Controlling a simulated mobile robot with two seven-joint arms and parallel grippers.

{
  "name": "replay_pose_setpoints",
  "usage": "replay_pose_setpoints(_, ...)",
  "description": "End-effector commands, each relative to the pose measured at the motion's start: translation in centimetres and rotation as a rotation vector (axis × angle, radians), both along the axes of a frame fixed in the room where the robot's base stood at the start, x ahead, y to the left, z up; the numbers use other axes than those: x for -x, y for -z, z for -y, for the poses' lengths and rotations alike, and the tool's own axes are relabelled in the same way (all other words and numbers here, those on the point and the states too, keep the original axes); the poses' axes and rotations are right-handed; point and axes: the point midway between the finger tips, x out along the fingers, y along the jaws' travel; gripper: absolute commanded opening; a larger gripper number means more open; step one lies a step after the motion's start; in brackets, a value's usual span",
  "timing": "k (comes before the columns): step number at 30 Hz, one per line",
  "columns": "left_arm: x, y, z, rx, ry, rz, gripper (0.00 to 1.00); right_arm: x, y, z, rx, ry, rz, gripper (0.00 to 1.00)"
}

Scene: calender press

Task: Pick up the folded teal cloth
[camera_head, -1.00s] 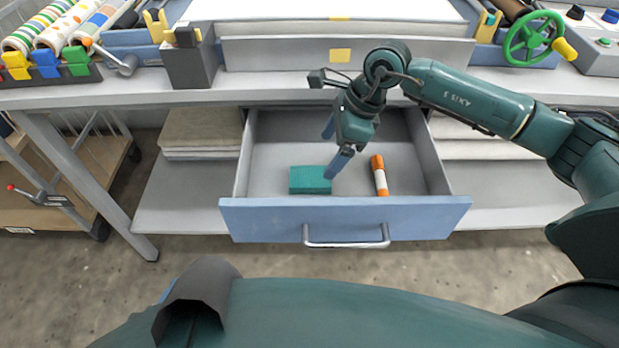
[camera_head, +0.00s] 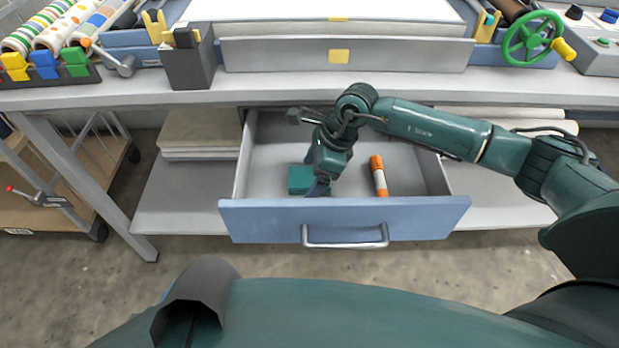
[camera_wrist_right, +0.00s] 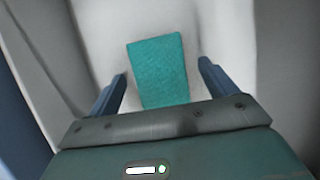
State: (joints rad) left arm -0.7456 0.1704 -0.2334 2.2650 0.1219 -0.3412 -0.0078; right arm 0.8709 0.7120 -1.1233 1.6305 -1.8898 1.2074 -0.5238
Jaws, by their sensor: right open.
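The folded teal cloth (camera_head: 299,178) lies on the floor of the open drawer, near its front left; my right gripper hides its right part in the head view. My right gripper (camera_head: 318,188) reaches down into the drawer at the cloth. In the right wrist view the cloth (camera_wrist_right: 158,72) shows between the two blue fingers of my open right gripper (camera_wrist_right: 163,80), with a gap on each side. Whether the fingertips touch the drawer floor I cannot tell. My left gripper is not in view.
The blue-fronted drawer (camera_head: 270,218) is pulled out under the bench (camera_head: 290,95). An orange and white marker (camera_head: 379,176) lies in it, right of my gripper. Folded boards or cloths (camera_head: 200,130) sit on the shelf to the left.

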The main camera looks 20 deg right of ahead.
Motion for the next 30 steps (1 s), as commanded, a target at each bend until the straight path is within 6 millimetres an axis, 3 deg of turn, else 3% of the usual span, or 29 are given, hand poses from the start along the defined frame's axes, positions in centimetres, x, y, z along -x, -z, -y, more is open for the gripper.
replay_pose_setpoints(16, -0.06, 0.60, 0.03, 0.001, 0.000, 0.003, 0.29, -0.03, 0.41, 0.03, 0.000, 0.000, 0.001, 0.84)
replay_pose_setpoints(30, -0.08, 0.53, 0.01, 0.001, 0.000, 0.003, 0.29, -0.01, 0.39, 0.03, 0.000, 0.000, 0.000, 0.45)
